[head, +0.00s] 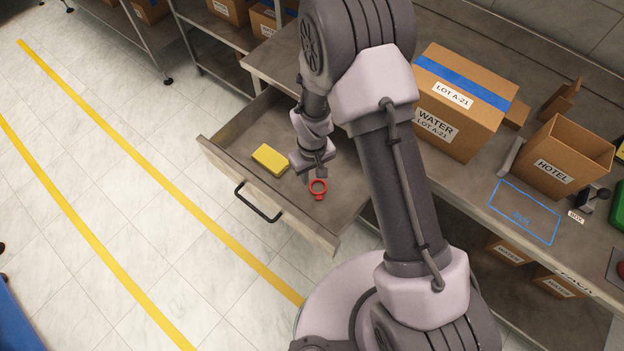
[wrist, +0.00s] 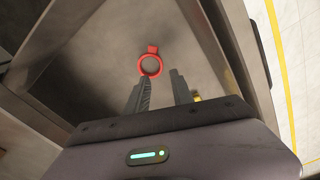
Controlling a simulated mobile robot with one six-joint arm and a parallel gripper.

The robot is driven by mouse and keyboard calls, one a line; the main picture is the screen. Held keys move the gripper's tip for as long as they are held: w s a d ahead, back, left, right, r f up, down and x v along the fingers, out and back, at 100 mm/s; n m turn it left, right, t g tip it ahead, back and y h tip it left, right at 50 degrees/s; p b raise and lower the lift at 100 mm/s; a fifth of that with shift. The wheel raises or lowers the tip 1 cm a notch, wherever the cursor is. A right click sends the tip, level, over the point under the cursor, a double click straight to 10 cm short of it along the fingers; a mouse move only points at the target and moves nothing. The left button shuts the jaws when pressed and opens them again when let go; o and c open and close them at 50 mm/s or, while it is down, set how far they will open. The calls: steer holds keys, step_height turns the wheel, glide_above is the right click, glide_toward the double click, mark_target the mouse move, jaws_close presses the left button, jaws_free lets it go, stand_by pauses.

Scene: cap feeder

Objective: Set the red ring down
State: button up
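The red ring (head: 318,187) with a small tab is in the open drawer (head: 222,158), just beyond my gripper's fingertips. It appears to lie flat on the drawer floor. The wrist view also shows the ring (wrist: 151,66), past the tips and nearer the left finger, with nothing between the fingers. My gripper (head: 318,173) points down over the drawer; its fingers (wrist: 160,80) stand apart, open and empty. The exact height of the fingertips above the floor is hard to tell.
A yellow block (head: 270,159) lies in the drawer, left of my gripper. The bench (head: 478,195) to the right holds a WATER box (head: 455,95), an open HOTEL box (head: 562,160) and a blue outlined area (head: 524,212). The drawer floor around the ring is mostly clear.

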steer(key=s+d+r+m+t+y, duration=0.1)
steer(key=d+r+m, duration=0.15)
steer(key=r, duration=1.05)
steer(key=d+r+m+t, duration=0.1)
steer(key=d+r+m, duration=0.15)
steer(key=r, duration=1.05)
steer(key=s+d+r+m+t+y, duration=0.1)
steer(key=s+d+r+m+t, duration=0.2)
steer(key=s+r, duration=1)
steer(key=s+d+m, duration=0.2)
steer(key=shift+s+d+t+p, duration=0.2)
steer(key=shift+s+t+p, duration=0.1)
steer(key=shift+t+p, duration=0.1)
steer(key=shift+r, duration=0.1)
